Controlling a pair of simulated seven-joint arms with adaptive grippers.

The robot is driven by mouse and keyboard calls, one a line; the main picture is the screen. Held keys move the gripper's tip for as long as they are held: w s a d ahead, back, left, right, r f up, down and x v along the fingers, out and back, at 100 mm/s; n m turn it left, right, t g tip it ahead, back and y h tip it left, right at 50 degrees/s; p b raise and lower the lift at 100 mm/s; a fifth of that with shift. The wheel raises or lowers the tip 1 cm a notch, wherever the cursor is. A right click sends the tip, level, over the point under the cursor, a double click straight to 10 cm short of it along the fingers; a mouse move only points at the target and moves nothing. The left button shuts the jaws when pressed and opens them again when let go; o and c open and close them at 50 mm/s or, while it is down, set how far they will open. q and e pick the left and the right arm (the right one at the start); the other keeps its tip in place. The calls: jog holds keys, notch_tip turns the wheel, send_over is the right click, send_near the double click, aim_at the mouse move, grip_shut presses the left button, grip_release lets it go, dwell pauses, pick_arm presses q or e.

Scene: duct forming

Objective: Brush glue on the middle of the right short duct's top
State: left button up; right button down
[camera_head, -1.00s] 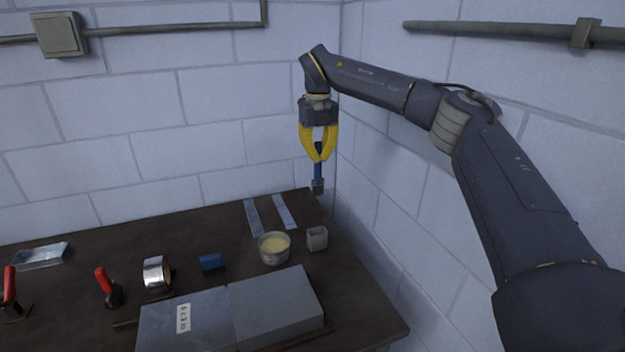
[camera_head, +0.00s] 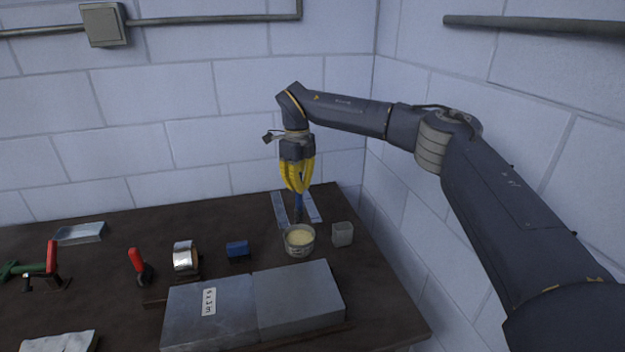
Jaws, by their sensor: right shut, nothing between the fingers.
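Two grey sheet-metal ducts lie end to end at the front of the table. The right short duct (camera_head: 298,300) has a bare, flat top; the left one (camera_head: 208,318) bears a white label. A round pot of pale glue (camera_head: 299,239) stands behind the right duct. My right gripper (camera_head: 298,190), with yellow fingers, is shut above and slightly behind the pot. My left gripper is not in view.
A small grey cup (camera_head: 342,234) stands right of the pot. Metal strips (camera_head: 280,208) lie behind it. A blue block (camera_head: 238,250), a silver tape roll (camera_head: 185,256) and red-handled tools (camera_head: 138,262) are to the left. The wall stands close behind and right.

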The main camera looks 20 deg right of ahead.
aim_at(298, 205)
jog(key=shift+w+a+n, duration=0.15)
jog(key=shift+n, duration=0.25)
jog(key=shift+f, duration=3.6)
jog(key=shift+r, duration=0.1)
jog(key=shift+r, duration=3.45)
